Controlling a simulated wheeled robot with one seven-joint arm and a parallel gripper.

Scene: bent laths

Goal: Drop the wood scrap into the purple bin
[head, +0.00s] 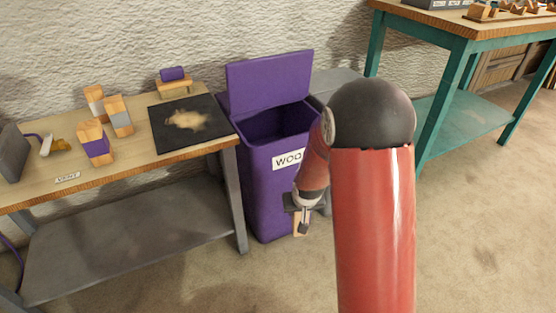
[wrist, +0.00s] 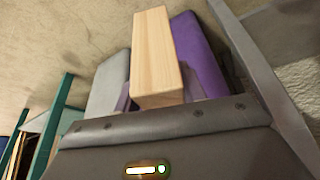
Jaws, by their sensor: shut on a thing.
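The purple bin (head: 262,190) stands beside the workbench with its lid (head: 268,82) raised and its mouth open. It has a partly covered white label. My gripper (head: 302,212) is shut on the wood scrap (head: 301,226), a pale block, in front of the bin's lower right side and below its rim in the picture. In the wrist view the wood scrap (wrist: 155,55) sticks out from my gripper (wrist: 156,102), with purple of the bin (wrist: 198,55) behind it. My arm hides part of the bin's right side.
A workbench (head: 120,165) at left holds several wood blocks with grey or purple bands, a black mat (head: 160,140) with sawdust, and a brush. A grey bin (head: 335,82) stands right of the purple one, partly hidden. A teal table (head: 455,42) is at right. Floor in front is clear.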

